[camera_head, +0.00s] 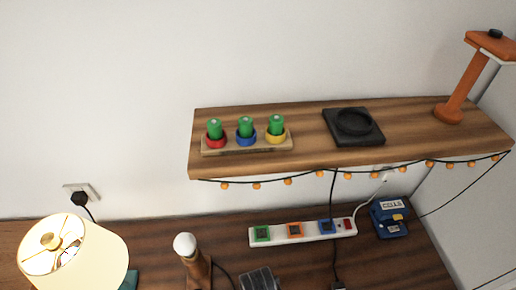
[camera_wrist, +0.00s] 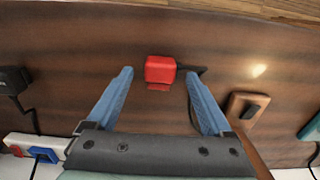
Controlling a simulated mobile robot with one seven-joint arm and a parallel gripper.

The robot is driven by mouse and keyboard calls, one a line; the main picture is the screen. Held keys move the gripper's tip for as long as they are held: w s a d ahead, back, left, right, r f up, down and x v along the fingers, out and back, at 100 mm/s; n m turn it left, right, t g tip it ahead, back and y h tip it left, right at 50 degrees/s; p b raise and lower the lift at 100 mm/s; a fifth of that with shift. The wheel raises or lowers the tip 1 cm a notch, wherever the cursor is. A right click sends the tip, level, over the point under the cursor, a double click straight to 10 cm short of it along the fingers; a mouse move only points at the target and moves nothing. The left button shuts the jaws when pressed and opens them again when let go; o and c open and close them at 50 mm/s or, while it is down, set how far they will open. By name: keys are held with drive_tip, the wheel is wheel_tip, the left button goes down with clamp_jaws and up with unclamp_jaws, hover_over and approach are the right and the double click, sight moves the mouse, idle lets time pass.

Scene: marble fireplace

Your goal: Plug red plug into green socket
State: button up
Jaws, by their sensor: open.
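The red plug (camera_wrist: 160,69) lies on the brown wooden desk in the wrist view, with a dark cable leading off to its right. My gripper (camera_wrist: 158,73) is open, with one blue finger on each side of the plug and a visible gap at both sides. Depth between fingertips and plug is hard to tell. The green socket (camera_head: 262,233) is at the left end of the white power strip (camera_head: 278,240) in the head view and appears empty. The red plug is not visible in the head view. The green socket is not visible in the wrist view.
A bulb on a wooden base (camera_head: 185,245) and a lamp (camera_head: 85,258) stand left of the strip. A blue device (camera_head: 389,218) sits to its right. A shelf (camera_head: 310,120) with hanging lights is above. A black plug (camera_wrist: 12,80) lies left.

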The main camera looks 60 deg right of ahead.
drive_tip(key=shift+f, duration=1.05)
drive_tip(key=shift+c, duration=0.2)
clamp_jaws()
drive_tip(key=shift+r, duration=0.1)
wheel_tip(320, 180, up, 10)
drive_tip(key=shift+f, duration=0.1)
